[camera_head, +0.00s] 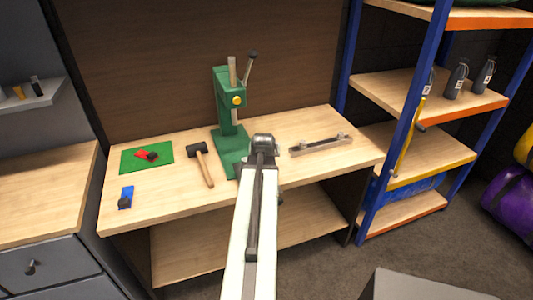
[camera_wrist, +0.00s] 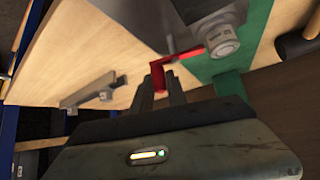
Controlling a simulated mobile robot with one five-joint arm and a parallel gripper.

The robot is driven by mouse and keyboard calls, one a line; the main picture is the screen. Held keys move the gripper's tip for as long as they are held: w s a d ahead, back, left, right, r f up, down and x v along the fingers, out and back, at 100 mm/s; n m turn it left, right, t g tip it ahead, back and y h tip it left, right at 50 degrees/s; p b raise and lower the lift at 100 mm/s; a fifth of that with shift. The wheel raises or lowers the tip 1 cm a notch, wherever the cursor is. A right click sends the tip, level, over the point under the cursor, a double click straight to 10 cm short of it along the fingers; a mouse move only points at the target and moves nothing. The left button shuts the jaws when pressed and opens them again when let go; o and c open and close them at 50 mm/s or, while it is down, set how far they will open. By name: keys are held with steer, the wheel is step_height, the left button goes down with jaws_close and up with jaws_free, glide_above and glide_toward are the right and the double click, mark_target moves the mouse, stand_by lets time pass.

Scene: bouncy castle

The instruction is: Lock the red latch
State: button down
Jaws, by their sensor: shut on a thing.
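The red latch (camera_wrist: 192,54) shows in the wrist view as a thin red bar bent into a short grip. It runs to the edge of the green press base, beside a round grey metal part (camera_wrist: 222,40). My gripper (camera_wrist: 163,88) is shut on the latch's bent end, which sits between the two dark fingers. In the head view my gripper (camera_head: 263,142) is just in front of the green press (camera_head: 228,110), over the workbench, and the latch is hidden there.
On the workbench (camera_head: 330,165) lie a mallet (camera_head: 203,165), a grey bar with knobs (camera_head: 320,144), a blue item (camera_head: 126,196) and a green mat (camera_head: 128,160) with a red-and-black item (camera_head: 147,155). A blue-framed shelf (camera_head: 395,110) stands at right.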

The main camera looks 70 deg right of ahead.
steer(key=shift+w+d+n+t+y, duration=0.1)
steer(key=shift+d+n+t+y, duration=0.05)
steer(key=shift+n+t, duration=0.3)
steer(key=shift+w+d+n+t+y, duration=0.15)
steer(key=shift+n+t, duration=0.2)
steer(key=shift+n, duration=0.2)
steer(key=shift+a, duration=0.1)
steer(key=c, duration=1.3)
jaws_free()
